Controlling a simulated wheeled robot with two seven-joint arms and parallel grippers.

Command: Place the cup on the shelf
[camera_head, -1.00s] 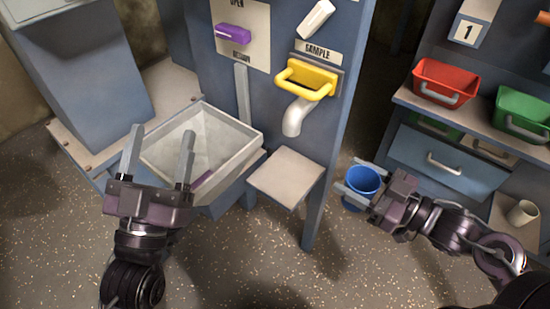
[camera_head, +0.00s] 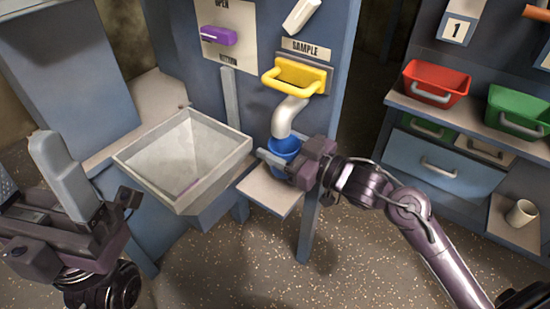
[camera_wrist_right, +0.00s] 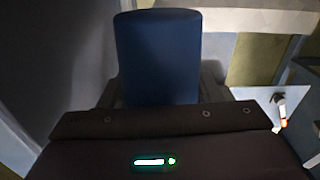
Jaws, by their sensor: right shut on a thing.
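The blue cup (camera_head: 284,149) is upright under the white spout (camera_head: 287,116), over the small beige shelf (camera_head: 268,197). I cannot tell whether its base touches the shelf. My right gripper (camera_head: 277,156) reaches in from the right and is shut on the cup, with its fingers on either side. In the right wrist view the cup (camera_wrist_right: 158,58) stands between the jaws; its base and the shelf contact are hidden. My left gripper (camera_head: 30,172) is at the left edge, open and empty, its fingers spread apart.
A grey tray (camera_head: 225,165) stands left of the shelf. A yellow handle (camera_head: 295,85) labelled SAMPLE is above the spout, a purple handle (camera_head: 218,36) to its upper left. Red (camera_head: 425,91) and green (camera_head: 520,118) bins and a beige cup (camera_head: 521,212) are on the right rack.

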